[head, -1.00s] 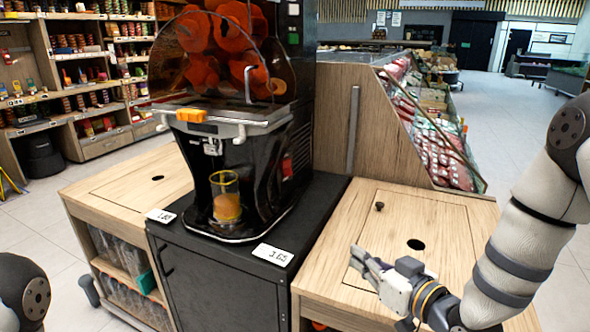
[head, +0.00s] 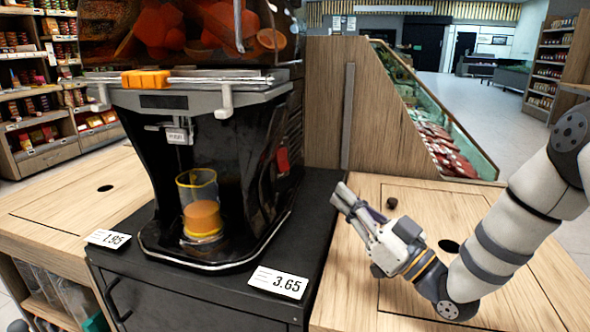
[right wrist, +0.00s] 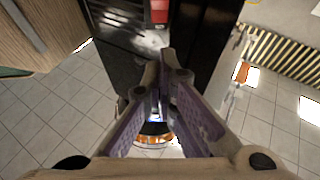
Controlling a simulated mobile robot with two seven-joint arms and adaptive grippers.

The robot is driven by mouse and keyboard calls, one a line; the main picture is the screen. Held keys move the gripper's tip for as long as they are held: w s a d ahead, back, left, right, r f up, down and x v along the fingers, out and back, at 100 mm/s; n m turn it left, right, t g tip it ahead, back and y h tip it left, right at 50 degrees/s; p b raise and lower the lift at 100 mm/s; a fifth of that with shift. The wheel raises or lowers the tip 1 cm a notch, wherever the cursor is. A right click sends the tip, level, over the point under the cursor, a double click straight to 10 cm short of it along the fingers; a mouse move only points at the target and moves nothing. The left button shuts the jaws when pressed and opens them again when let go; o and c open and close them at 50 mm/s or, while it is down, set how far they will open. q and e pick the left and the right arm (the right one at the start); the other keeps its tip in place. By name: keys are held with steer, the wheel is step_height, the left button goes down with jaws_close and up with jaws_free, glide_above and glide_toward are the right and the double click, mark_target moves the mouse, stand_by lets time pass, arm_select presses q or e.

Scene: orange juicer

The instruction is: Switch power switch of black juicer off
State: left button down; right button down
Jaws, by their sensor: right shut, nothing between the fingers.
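The black juicer (head: 130,140) stands on a black cabinet (head: 200,300) in the head view. Its red power switch (head: 283,160) is on the right side of its body, small and seen at an angle. In the right wrist view a red switch (right wrist: 159,12) shows at the top on a dark surface, beyond the fingertips. My right gripper (head: 341,192) is shut and empty, to the right of the juicer and below the switch, apart from both. It also shows in the right wrist view (right wrist: 166,62). My left gripper is not in view.
A glass of orange juice (head: 202,212) stands in the juicer's bay. Price cards (head: 278,282) sit at the cabinet's front edge.

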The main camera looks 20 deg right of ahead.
glide_toward(282, 157)
step_height(282, 157, up, 4)
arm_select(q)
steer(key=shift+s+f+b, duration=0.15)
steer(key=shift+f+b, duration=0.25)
arm_select(e)
steer(key=shift+w+a+f, duration=0.2)
steer(key=shift+w+a, duration=0.15)
steer(key=shift+w, duration=0.4)
steer(key=shift+w+a+f, duration=0.25)
steer(key=shift+w+a, duration=0.1)
steer(key=shift+w, duration=0.4)
steer(key=shift+w+a+f, duration=0.2)
steer(key=shift+w+a, duration=0.15)
steer(key=shift+w, duration=0.35)
